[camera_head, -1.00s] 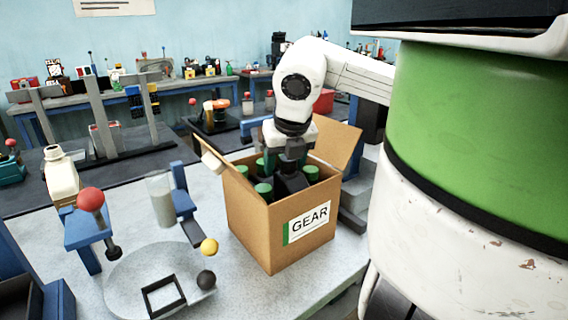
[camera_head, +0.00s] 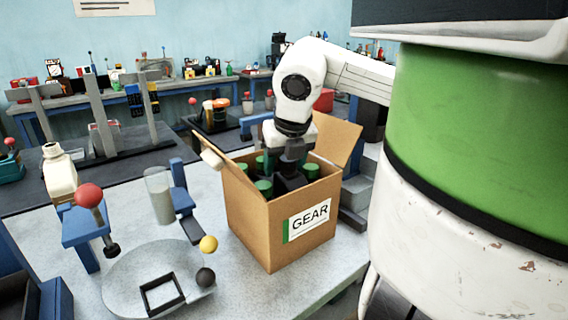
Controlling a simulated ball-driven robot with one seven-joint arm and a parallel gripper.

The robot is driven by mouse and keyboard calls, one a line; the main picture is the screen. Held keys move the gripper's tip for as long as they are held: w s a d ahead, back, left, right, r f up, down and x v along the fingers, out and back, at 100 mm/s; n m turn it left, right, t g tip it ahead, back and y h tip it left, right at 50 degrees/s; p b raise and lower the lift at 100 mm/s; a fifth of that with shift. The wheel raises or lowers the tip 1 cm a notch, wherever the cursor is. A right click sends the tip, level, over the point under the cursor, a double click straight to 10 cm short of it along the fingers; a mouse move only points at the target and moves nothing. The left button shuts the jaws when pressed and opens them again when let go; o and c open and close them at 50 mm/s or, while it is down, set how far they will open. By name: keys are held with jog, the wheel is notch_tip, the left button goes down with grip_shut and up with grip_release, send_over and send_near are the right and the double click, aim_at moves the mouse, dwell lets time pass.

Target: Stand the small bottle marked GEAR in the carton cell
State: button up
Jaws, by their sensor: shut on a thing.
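The open cardboard carton (camera_head: 258,222) stands on the grey table with a white GEAR label (camera_head: 308,220) on its front. Several green-capped bottles (camera_head: 264,187) stand inside it, with one more green cap (camera_head: 311,171) at the right. My gripper (camera_head: 288,180) points down into the carton between these caps. Its fingers are dark and their tips are hidden low inside. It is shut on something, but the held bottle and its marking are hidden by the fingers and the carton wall. I cannot tell whether it touches the cell floor.
The carton's flaps (camera_head: 338,140) stand open. Left of it are a clear cylinder (camera_head: 159,195), a blue stand with a red ball (camera_head: 88,196), a cream jug (camera_head: 59,173) and a round plate with a black square frame (camera_head: 162,294). The front table edge is clear.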

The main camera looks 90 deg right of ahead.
jog(key=shift+f+b, duration=1.25)
jog(key=shift+b, duration=0.15)
jog(key=o, duration=1.4)
jog(key=shift+c, duration=0.2)
jog(key=shift+s, duration=0.1)
jog(key=v, duration=1.1)
jog(key=shift+a, duration=0.1)
jog(key=shift+w+p, duration=0.25)
jog(key=shift+p, duration=0.1)
